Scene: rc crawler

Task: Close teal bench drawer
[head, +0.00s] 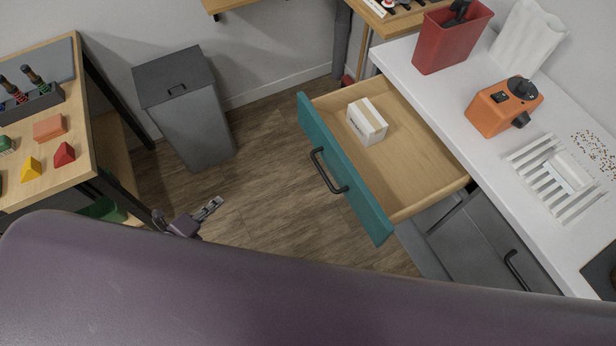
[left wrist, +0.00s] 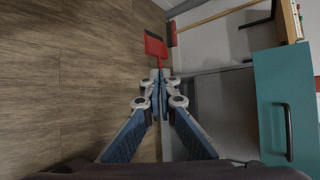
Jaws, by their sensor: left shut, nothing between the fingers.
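The teal bench drawer (head: 352,181) is pulled well out from under the white bench top (head: 480,140) in the head view. Its dark bar handle (head: 327,171) is on the teal front. A small white and tan box (head: 367,122) lies inside the drawer. In the left wrist view the teal front (left wrist: 271,91) and handle (left wrist: 288,131) show at the right. My left gripper (head: 217,203) is shut and empty, left of the drawer front and apart from it. Its closed fingers also show in the left wrist view (left wrist: 160,78). My right gripper is not in view.
A grey bin (head: 187,120) stands at the back left. A wooden table (head: 75,160) with coloured blocks is at the left. An orange device (head: 502,106) and a red container (head: 446,43) stand on the bench. Bare wood floor (head: 265,170) lies between bin and drawer. A red dustpan (left wrist: 156,46) shows in the left wrist view.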

